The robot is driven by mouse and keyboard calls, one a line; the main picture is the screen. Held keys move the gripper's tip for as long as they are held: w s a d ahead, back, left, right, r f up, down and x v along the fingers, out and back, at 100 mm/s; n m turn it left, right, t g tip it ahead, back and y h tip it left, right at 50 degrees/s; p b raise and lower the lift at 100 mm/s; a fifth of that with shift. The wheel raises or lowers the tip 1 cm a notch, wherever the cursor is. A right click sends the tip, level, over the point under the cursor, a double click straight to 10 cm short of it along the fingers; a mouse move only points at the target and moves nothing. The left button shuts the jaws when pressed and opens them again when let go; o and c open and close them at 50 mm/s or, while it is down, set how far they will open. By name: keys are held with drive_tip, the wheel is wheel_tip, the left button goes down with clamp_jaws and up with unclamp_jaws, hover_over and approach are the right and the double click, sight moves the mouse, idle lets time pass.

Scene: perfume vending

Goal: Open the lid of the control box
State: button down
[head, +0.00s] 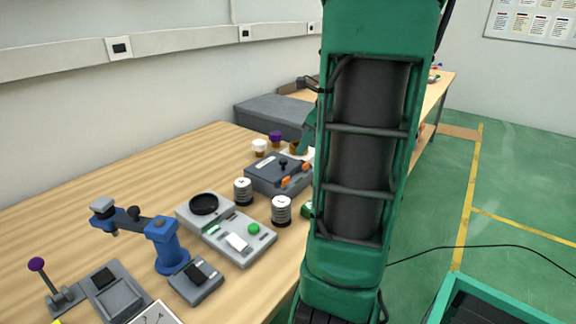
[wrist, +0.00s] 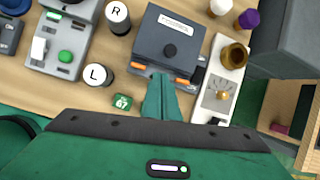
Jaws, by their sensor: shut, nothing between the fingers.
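The control box (head: 266,180) is a dark grey box with a black knob on its lid and two orange latches along its front edge. In the wrist view the control box (wrist: 168,22) is at the upper middle, and its lid looks closed. The orange latches (wrist: 138,67) (wrist: 182,80) sit to either side of my fingertips. My gripper (wrist: 160,78) is shut and empty, its green fingers pointing at the front edge between the latches. I cannot tell whether they touch the box.
White canisters marked R (wrist: 117,14) and L (wrist: 98,75) stand left of the box, with a green 67 tag (wrist: 122,102) near the front. A white panel with a brass cup (wrist: 235,57) is close on the right. A grey scale-like device (head: 225,228) and blue press (head: 163,245) stand farther left.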

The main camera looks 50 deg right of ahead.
sight(288, 171)
drive_tip(key=shift+m, duration=0.6)
drive_tip(key=x, duration=0.6)
drive_tip(key=d+x, duration=0.1)
drive_tip(key=x, duration=0.2)
drive_tip(key=shift+w+d+f, duration=0.1)
drive_tip(key=shift+w+f, duration=0.15)
drive_tip(key=shift+w, duration=0.15)
